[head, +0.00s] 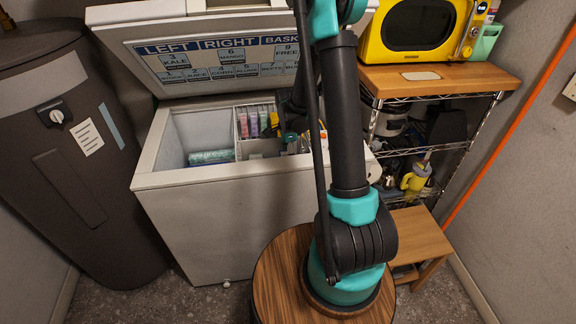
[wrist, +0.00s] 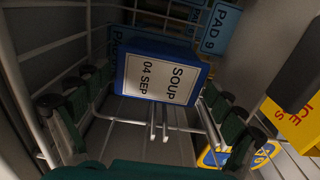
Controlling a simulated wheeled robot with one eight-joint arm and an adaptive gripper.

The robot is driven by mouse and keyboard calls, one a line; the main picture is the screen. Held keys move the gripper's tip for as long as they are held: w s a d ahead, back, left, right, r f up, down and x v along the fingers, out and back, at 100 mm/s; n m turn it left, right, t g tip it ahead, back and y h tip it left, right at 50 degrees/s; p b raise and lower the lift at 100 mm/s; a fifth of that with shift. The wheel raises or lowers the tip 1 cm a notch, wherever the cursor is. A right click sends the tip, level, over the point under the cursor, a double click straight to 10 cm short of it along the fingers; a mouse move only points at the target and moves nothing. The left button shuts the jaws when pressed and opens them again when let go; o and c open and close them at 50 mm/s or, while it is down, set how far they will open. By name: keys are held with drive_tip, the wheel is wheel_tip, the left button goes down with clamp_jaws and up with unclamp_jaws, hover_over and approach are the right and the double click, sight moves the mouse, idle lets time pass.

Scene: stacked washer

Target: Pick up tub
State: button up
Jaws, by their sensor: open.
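A blue tub (wrist: 160,75) with a white label reading "SOUP 04 SEP" is in the middle of the wrist view, inside the chest freezer (head: 215,185). My gripper (wrist: 150,120) is open, its dark green and black fingers to the left and right of the tub in that view. I cannot tell whether either finger touches it. The tub's lower part and what it rests on are not clear. In the head view my arm hides most of the gripper and the freezer's right side, and I cannot make out the tub there.
White wire basket bars (wrist: 22,95) run along the left in the wrist view. A yellow "ICE" box (wrist: 298,122) and a blue "PAD 9" item (wrist: 219,28) are close by. The freezer lid (head: 215,60) is up. A wire shelf (head: 430,97) stands to the right.

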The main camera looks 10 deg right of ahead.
drive_tip(key=shift+f, duration=0.6)
drive_tip(key=shift+c, duration=0.3)
drive_tip(key=c, duration=1.1)
drive_tip(key=shift+r, duration=0.15)
